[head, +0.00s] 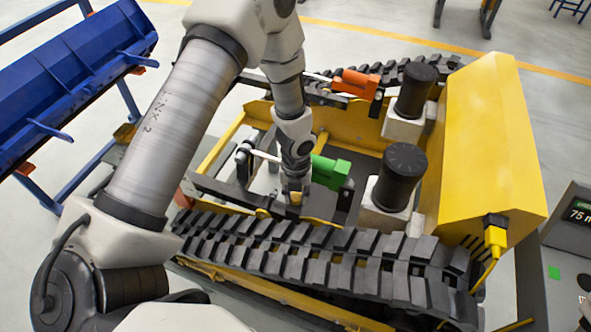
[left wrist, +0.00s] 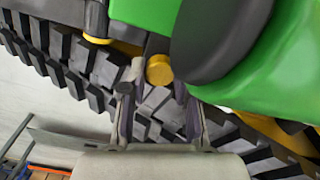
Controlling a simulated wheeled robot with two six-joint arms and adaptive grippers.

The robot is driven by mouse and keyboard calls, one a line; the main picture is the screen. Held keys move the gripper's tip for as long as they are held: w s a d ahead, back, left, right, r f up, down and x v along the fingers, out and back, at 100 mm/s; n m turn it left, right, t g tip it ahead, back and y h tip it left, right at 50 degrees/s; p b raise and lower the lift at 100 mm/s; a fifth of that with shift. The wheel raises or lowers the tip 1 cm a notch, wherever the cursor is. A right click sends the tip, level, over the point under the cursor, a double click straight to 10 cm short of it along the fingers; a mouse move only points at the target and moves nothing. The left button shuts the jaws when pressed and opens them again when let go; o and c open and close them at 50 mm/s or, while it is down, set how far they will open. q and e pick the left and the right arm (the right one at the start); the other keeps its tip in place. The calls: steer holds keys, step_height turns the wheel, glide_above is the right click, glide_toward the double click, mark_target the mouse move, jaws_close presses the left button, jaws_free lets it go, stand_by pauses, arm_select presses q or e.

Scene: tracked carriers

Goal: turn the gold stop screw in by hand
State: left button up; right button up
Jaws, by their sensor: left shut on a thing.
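The gold stop screw (left wrist: 159,70) shows as a round gold head between the fingertips of my left gripper (left wrist: 158,92) in the left wrist view. The left gripper is shut on it. In the head view the left gripper (head: 294,192) points down beside the near track, with a bit of gold (head: 296,198) showing at its fingertips. The screw's shaft is hidden. A green block (head: 330,172) sits just right of the gripper, and it fills the top right of the left wrist view (left wrist: 285,60). My right gripper is not in view.
The yellow tracked carrier has a near black track (head: 330,262) below the gripper. Two black cylinders (head: 399,172) (head: 415,88) and an orange block (head: 357,83) stand on it. A yellow hood (head: 488,150) is at right. A blue rack (head: 70,70) stands at left, a display (head: 578,212) at far right.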

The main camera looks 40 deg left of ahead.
arm_select(q)
steer(key=shift+r+m, duration=0.3)
steer(key=shift+m, duration=0.2)
steer(key=shift+f, duration=0.3)
steer(key=r+m+p, duration=0.1)
steer(key=p, duration=0.2)
steer(key=m+p, duration=0.2)
steer(key=p, duration=0.1)
steer(key=shift+s+r+m, duration=0.1)
steer(key=shift+r+m, duration=0.2)
steer(key=shift+r, duration=0.05)
steer(key=m+p, duration=0.5)
steer(key=p, duration=0.1)
steer(key=shift+f+m, duration=0.7)
steer(key=shift+f, duration=0.2)
steer(key=shift+r, duration=0.15)
steer(key=shift+r+m+p, duration=0.4)
steer(key=shift+m+p, duration=0.3)
steer(key=shift+p, duration=0.25)
steer(key=m, duration=0.1)
steer(key=f+m, duration=0.1)
steer(key=shift+m+b, duration=0.3)
steer(key=shift+b, duration=0.05)
steer(key=shift+m, duration=1.2)
steer(key=m, duration=0.3)
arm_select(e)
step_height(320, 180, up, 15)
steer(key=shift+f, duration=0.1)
